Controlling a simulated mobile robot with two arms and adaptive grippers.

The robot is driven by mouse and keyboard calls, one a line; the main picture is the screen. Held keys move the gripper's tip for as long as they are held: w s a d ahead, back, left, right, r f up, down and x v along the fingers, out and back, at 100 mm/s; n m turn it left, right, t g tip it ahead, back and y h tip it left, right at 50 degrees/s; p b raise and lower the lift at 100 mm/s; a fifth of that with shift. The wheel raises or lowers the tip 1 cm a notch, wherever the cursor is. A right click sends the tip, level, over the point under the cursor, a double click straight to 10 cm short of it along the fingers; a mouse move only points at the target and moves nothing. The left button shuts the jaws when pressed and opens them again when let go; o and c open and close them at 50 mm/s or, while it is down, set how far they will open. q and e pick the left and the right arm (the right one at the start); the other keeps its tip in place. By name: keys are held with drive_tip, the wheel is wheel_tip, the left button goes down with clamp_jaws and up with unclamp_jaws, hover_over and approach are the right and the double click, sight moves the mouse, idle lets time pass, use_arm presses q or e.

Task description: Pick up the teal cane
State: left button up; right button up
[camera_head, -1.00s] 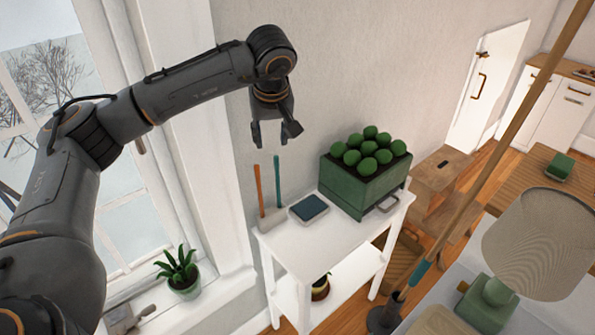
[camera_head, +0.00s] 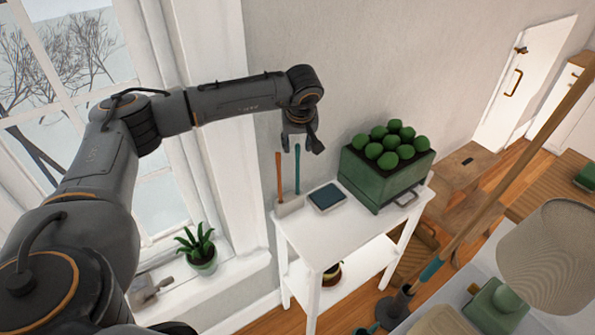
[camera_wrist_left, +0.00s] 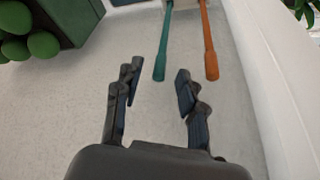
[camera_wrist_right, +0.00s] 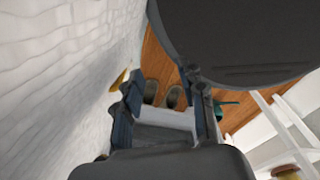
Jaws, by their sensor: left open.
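The teal cane (camera_head: 297,172) stands upright in a white holder at the left back corner of the white side table. An orange cane (camera_head: 279,178) stands just left of it. My left gripper (camera_head: 303,146) is open and empty, close to the teal cane's top. In the left wrist view, the teal cane (camera_wrist_left: 163,48) points toward the gap between the open fingers (camera_wrist_left: 157,88), with its tip beyond them. The orange cane (camera_wrist_left: 209,45) is to its right. My right gripper (camera_wrist_right: 168,95) shows in its wrist view, open, with nothing held.
On the white table (camera_head: 325,225) are a dark blue flat item (camera_head: 327,197) and a green planter (camera_head: 375,185) of round green plants. The wall is close behind the canes. A window and a potted plant (camera_head: 200,252) are at left. A lamp (camera_head: 550,255) is at right.

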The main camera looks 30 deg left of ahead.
use_arm(q)
drive_tip(key=shift+x, duration=1.3)
clamp_jaws()
drive_tip(key=shift+r, duration=0.2)
